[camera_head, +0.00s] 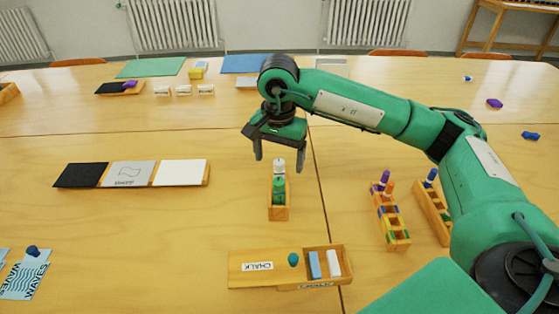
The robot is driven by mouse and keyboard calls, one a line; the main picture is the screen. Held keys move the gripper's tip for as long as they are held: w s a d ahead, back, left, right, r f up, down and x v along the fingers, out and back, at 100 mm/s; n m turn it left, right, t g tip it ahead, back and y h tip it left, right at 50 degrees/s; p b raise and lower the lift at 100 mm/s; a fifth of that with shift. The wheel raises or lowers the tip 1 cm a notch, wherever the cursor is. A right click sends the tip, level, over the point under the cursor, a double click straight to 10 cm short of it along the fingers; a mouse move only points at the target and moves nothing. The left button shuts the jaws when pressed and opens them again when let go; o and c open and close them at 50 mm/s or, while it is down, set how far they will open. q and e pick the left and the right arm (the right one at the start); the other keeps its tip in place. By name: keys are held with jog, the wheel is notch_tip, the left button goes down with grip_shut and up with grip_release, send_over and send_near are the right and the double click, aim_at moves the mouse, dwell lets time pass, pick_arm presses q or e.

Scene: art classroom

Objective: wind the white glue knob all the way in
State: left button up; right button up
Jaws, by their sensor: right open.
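A small wooden holder (278,214) stands on the table near the middle of the view. It holds a white glue knob or bottle (279,169) at its far end and a green one (279,190) nearer. My right gripper (279,163) hangs over the holder, pointing down, with its fingers apart on either side of the white piece's top. I cannot tell whether a finger touches it. How far the white knob is wound in is too small to tell. My left gripper is not in view.
A wooden chalk box (245,281) with a small green knob (293,260) lies nearer. Orange-wood marker racks (399,234) stand to the right. A tray with black, grey and white panels (206,180) lies left. Table between them is clear.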

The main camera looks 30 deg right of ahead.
jog(key=shift+r+p, duration=1.35)
jog(key=shift+r, duration=1.7)
